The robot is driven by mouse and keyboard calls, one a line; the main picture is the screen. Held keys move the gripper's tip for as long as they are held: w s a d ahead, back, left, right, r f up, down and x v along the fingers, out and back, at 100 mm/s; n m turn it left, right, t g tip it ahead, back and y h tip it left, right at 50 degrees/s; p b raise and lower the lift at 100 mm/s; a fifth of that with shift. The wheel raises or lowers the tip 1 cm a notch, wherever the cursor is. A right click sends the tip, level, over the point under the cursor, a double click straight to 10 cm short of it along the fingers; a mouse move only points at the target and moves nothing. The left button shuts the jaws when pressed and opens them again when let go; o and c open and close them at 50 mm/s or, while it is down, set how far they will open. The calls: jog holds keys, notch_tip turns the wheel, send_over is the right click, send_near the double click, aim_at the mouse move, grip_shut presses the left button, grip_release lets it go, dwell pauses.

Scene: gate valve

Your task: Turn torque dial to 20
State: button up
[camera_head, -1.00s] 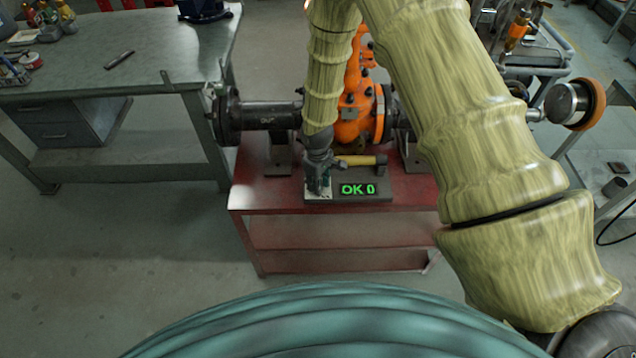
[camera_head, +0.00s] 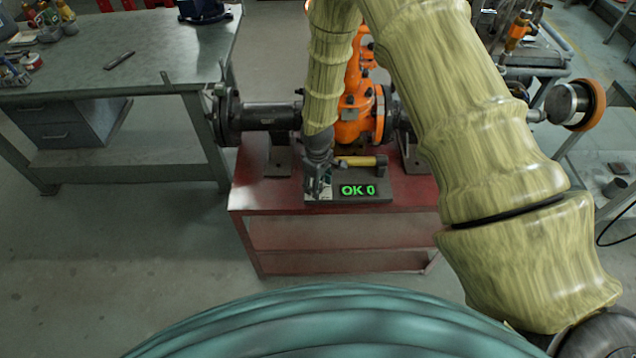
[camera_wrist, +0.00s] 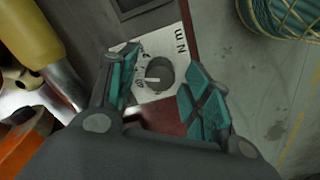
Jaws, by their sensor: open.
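The torque dial (camera_wrist: 159,74) is a grey round knob with a light pointer line on a white plate (camera_wrist: 174,44) marked "Nm" in the wrist view. My gripper (camera_wrist: 156,88) is open, with one teal-padded finger on each side of the dial and visible gaps to it. In the head view my gripper (camera_head: 318,188) points down over the left end of the dark control box (camera_head: 350,198) and hides the dial there. The green display (camera_head: 357,190) on the box reads "OK 0". The dial's small scale numbers are too small to read.
A hammer-like tool with a yellow handle (camera_head: 356,161) lies just behind the display. The orange gate valve (camera_head: 352,125) with dark pipes stands behind it on the red table (camera_head: 262,195). A grey workbench (camera_head: 120,85) is at the left. Floor shows left of the red table.

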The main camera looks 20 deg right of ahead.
notch_tip(320, 180, up, 12)
dwell(0.6)
jog(key=shift+a, duration=0.1)
dwell(0.4)
jog(key=s+f+m+y, duration=0.1)
jog(key=s+f+m, duration=0.1)
jog(key=s+f, duration=0.85)
jog(key=s+d+f+m, duration=0.1)
jog(key=s+f+m, duration=0.2)
jog(key=s, duration=1)
jog(key=s+d+f+m, duration=0.2)
jog(key=s+f+m, duration=0.1)
jog(key=s, duration=0.9)
jog(key=shift+s+d+f+h, duration=0.3)
jog(key=shift+s+f+h, duration=0.1)
jog(key=shift+f, duration=0.2)
